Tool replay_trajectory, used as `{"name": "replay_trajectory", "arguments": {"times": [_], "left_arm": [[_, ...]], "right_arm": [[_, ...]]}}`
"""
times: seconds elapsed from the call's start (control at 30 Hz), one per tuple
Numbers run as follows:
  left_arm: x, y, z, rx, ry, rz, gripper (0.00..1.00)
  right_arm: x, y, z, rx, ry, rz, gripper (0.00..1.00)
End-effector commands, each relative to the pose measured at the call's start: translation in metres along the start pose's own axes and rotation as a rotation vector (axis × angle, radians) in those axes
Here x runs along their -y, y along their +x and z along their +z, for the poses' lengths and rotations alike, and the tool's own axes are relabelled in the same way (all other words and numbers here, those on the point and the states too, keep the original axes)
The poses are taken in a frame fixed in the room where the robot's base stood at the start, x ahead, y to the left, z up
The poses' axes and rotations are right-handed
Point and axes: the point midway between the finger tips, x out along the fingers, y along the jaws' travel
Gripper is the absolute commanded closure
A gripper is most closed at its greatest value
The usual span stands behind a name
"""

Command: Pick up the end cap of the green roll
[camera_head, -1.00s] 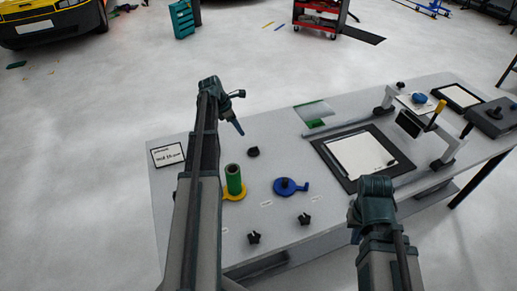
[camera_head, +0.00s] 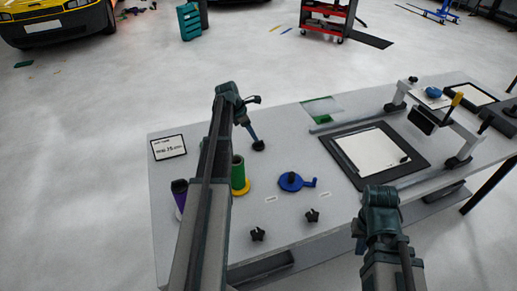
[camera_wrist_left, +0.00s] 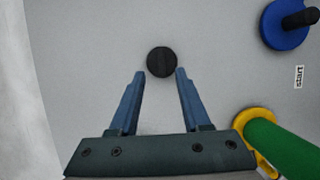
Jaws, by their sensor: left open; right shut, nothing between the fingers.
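A round black end cap (camera_head: 258,145) lies on the table behind the green roll (camera_head: 238,172). My left gripper (camera_head: 253,138) is over the cap and points down at it. In the left wrist view the open left fingers (camera_wrist_left: 160,74) lie either side of the line to the cap (camera_wrist_left: 161,61), which shows at and just beyond the fingertips; I cannot tell whether they touch it. The green roll stands upright on a yellow base (camera_wrist_left: 244,127), at lower right there. My right gripper (camera_head: 358,240) is shut and empty at the front of the table, mostly hidden by its own arm.
A purple roll (camera_head: 179,188) stands left of my left arm. A blue holder (camera_head: 291,181) is right of the green roll. Two black caps (camera_head: 257,234) (camera_head: 312,215) lie nearer the front. A dark-framed white sheet (camera_head: 370,152) lies to the right.

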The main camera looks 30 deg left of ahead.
Motion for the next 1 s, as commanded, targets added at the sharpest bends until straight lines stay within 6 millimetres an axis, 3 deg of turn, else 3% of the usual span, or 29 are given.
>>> {"name": "replay_trajectory", "arguments": {"times": [0.17,0.5,0.77,1.0], "left_arm": [[0.001,0.011,0.0,0.0,0.0,0.0,0.53],[0.002,0.051,0.001,0.0,0.001,0.0,0.53],[0.003,0.051,0.002,0.0,0.0,0.0,0.53],[0.003,0.051,0.002,0.0,0.0,0.0,0.92]], "right_arm": [[0.001,0.01,-0.001,0.0,0.0,0.0,1.0],[0.004,0.047,-0.003,0.0,0.0,0.0,1.0],[0.004,0.046,-0.003,0.0,0.0,0.0,1.0],[0.004,0.046,-0.003,0.0,0.0,0.0,1.0]]}}
